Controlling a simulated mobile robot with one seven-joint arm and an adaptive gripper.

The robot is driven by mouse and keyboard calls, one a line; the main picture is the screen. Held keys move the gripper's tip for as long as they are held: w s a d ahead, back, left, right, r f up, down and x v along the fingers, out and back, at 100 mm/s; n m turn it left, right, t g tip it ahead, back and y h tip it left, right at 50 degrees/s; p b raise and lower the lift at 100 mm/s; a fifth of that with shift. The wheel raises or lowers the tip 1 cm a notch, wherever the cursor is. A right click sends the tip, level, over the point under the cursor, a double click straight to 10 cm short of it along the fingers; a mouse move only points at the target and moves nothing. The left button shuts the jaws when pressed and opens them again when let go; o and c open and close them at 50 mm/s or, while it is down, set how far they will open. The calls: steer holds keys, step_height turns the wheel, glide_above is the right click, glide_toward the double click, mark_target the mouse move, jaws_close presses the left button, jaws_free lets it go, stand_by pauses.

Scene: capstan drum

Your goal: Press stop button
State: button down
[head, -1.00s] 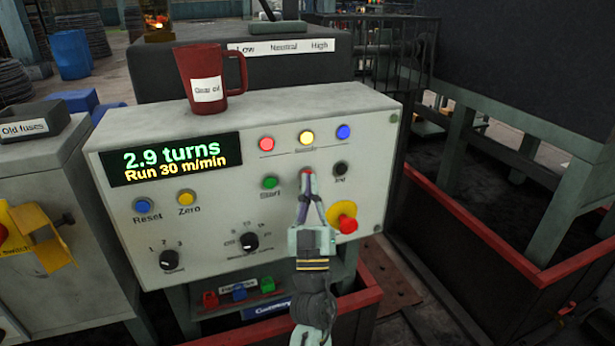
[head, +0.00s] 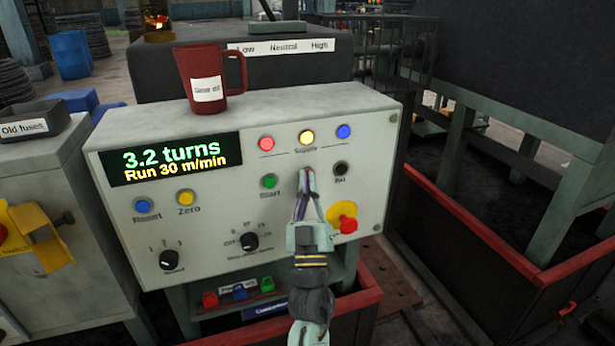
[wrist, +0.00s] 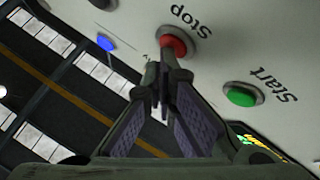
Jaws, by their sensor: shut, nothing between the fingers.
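The red Stop button (wrist: 176,43) shows in the wrist view beside the word "Stop", on the pale control panel (head: 370,150). In the head view my fingertips hide it, between the green Start button (head: 269,181) and the black Jog button. My gripper (head: 307,175) is shut and empty, its tips pointing at the panel. In the wrist view the fingertips (wrist: 163,72) overlap the lower edge of the Stop button; I cannot tell whether they touch it. The display (head: 170,159) reads "3.2 turns" and "Run 30 m/min".
A red-and-yellow emergency knob (head: 346,220) sits right beside my gripper, lower right. A red mug (head: 212,80) labelled "Gear oil" stands on the panel's top. Dark selector knobs (head: 250,241) sit lower left.

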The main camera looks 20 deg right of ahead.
steer(key=shift+w, duration=0.15)
stand_by(0.4)
steer(key=shift+s, duration=0.85)
steer(key=shift+s+p, duration=0.1)
steer(key=shift+p, duration=0.2)
steer(key=s+p, duration=0.1)
steer(key=s, duration=0.3)
steer(key=shift+s+d, duration=0.1)
steer(key=shift+s, duration=0.3)
